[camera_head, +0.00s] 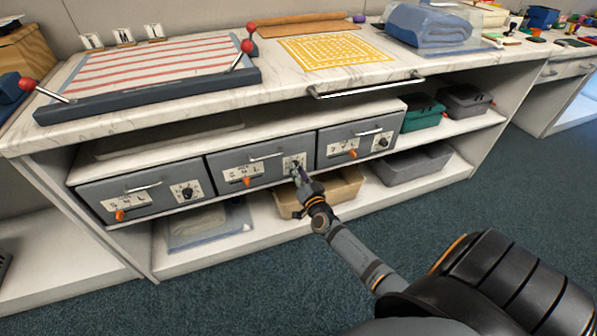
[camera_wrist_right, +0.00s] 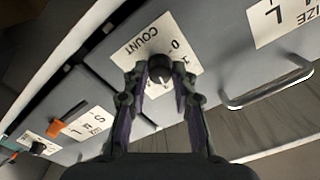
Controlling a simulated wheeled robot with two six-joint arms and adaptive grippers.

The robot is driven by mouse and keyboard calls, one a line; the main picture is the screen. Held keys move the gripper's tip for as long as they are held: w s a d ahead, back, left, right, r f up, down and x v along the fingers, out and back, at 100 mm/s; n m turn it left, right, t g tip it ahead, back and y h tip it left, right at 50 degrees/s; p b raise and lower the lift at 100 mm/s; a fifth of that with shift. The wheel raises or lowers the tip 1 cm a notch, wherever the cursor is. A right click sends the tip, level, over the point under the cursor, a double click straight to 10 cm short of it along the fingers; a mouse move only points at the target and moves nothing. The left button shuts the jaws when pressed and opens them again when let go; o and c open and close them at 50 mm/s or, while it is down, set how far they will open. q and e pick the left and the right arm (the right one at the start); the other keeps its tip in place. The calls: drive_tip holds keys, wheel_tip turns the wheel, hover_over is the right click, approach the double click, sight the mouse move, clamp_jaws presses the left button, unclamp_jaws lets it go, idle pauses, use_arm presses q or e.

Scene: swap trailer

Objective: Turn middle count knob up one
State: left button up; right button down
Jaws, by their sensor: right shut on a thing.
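The middle drawer (camera_head: 228,168) is grey, with a bar handle, a size label with an orange slider and a white count label. Its black count knob (camera_wrist_right: 159,68) sits on the count label (camera_wrist_right: 150,48), which appears upside down in the right wrist view. My right gripper (camera_head: 298,172) reaches the front of the middle drawer at this knob. In the wrist view its two fingers (camera_wrist_right: 160,80) stand on either side of the knob, shut on it. The fingers partly cover the label's numbers, so the setting is hard to read. My left gripper is not in view.
Left drawer (camera_head: 140,196) and right drawer (camera_head: 345,140) flank the middle one, each with its own knob. The middle drawer's handle (camera_wrist_right: 268,92) is near my gripper. A tan bin (camera_head: 345,190) sits below. The counter edge overhangs above.

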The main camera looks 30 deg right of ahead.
drive_tip(key=shift+m, duration=0.7)
drive_tip(key=c, duration=1.1)
unclamp_jaws()
drive_tip(key=shift+o, duration=0.2)
drive_tip(key=shift+s, duration=0.1)
drive_tip(key=v, duration=1.1)
drive_tip(key=shift+s+a, duration=0.2)
drive_tip(key=shift+s, duration=0.2)
